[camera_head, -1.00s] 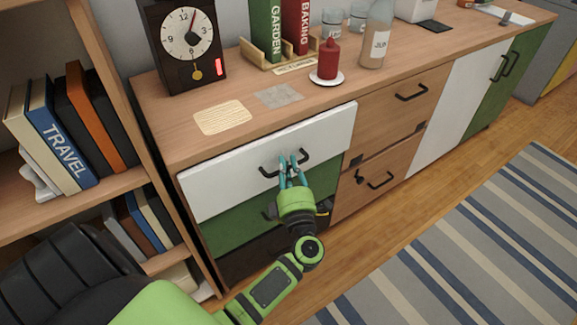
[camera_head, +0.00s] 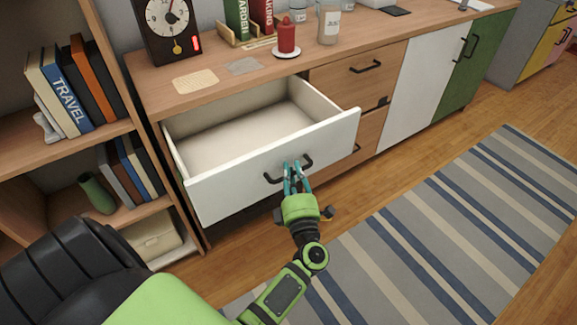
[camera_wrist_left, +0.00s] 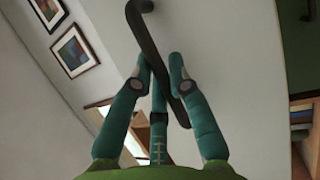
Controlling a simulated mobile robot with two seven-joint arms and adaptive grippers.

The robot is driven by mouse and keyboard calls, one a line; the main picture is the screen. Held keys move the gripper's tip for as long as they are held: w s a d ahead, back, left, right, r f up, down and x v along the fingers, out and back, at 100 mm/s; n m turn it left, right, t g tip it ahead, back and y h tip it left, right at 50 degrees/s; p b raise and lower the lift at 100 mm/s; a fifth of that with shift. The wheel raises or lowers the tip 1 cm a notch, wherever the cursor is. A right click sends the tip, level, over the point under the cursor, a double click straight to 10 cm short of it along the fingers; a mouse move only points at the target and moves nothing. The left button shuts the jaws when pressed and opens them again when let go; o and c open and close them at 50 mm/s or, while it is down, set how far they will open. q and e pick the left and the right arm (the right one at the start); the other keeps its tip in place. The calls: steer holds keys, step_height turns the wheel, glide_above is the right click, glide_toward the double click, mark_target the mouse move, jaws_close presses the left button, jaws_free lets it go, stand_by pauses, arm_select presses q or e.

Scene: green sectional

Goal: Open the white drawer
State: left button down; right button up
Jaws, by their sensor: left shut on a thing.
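The white drawer (camera_head: 232,178) is pulled well out of the wooden sideboard in the head view. Its inside (camera_head: 245,132) shows and looks empty. Its dark bar handle (camera_head: 273,178) is on the front panel. My left gripper (camera_head: 297,170) is shut on this handle, its teal fingers around the bar near the middle. In the left wrist view the fingers (camera_wrist_left: 164,75) close about the dark handle (camera_wrist_left: 155,50), with the white front panel (camera_wrist_left: 225,50) behind. My right gripper is not in view.
The sideboard top (camera_head: 215,88) holds a clock (camera_head: 168,28), a red candle (camera_head: 286,38), a bottle (camera_head: 329,25) and books. A bookshelf (camera_head: 75,130) stands close at the left. A striped rug (camera_head: 440,230) lies on the floor at right.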

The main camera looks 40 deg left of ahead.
arm_select(q)
steer(key=shift+s+d, duration=0.15)
steer(key=shift+d, duration=0.25)
steer(key=c, duration=1.1)
jaws_free()
steer(key=shift+c, duration=0.2)
